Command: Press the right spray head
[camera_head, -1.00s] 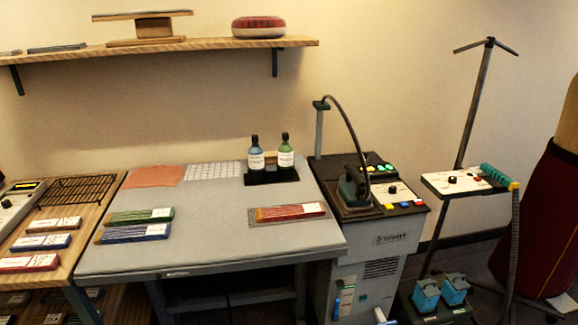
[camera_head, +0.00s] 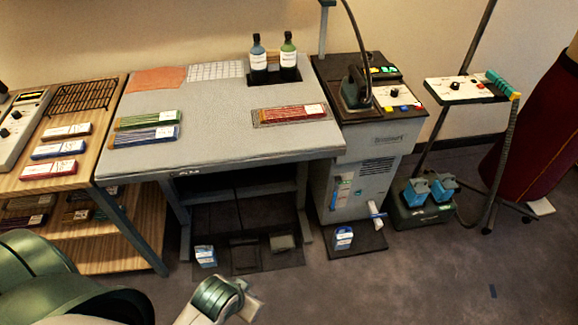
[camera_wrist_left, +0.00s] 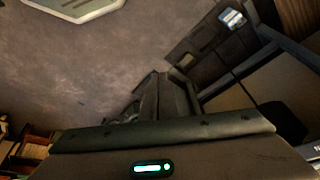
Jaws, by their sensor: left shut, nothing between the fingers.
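Two bottles stand upright side by side on the work table in the head view. The left bottle (camera_head: 258,60) is blue and the right bottle (camera_head: 288,62) is green, each with a white label. The right bottle's dark spray head (camera_head: 287,36) is in plain sight at its top. Both stand in a black holder (camera_head: 275,82) at the table's back right. My left gripper (camera_wrist_left: 165,90) shows in the left wrist view, shut and empty, over the floor and far from the bottles. The right gripper is not in view.
The grey work table (camera_head: 210,115) carries coloured strip bundles and a red bundle (camera_head: 293,113). A steam iron unit (camera_head: 376,135) with a tall post stands right of it. A wooden shelf table (camera_head: 88,150) is at left.

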